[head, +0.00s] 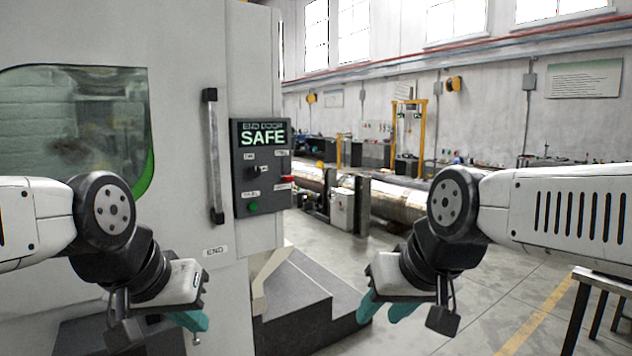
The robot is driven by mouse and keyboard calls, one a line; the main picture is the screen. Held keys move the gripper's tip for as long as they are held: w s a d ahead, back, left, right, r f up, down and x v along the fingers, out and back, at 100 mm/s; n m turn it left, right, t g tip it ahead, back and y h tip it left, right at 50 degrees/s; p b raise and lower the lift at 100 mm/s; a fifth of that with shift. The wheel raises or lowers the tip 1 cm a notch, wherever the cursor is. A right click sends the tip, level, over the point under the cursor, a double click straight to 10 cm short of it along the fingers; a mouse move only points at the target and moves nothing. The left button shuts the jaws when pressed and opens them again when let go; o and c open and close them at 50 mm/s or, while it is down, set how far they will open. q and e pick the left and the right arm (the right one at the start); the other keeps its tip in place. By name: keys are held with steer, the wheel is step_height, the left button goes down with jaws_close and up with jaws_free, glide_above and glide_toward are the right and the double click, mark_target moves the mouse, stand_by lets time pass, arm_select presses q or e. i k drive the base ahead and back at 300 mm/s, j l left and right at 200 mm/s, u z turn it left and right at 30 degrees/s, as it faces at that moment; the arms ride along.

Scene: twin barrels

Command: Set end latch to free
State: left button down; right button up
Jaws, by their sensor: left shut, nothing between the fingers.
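A dark control panel (262,168) is on the right-hand face of the machine. Its lit display (263,138) reads SAFE, with smaller text above. A small dark knob (254,171) is at mid-panel, and a red part (288,179) is at its right edge. I cannot tell which of these is the end latch, and their labels are too small to read. My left gripper (198,323), with teal fingers, is shut and empty, below and left of the panel. My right gripper (379,314) is low and right of the panel, its teal fingers apart, nothing visible between them.
A vertical handle (213,157) stands left of the panel, above a label reading END (215,252). A green button (253,207) is low on the panel. A dark stepped base (295,300) juts out below. A dark-legged table (600,295) is at right; floor between is clear.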

mark_target(288, 178)
steer(key=i+j+z, duration=0.15)
steer(key=z, duration=0.3)
steer(key=i+j+z, duration=0.1)
steer(key=j+z, duration=0.45)
steer(key=z, duration=0.3)
steer(key=i, duration=0.05)
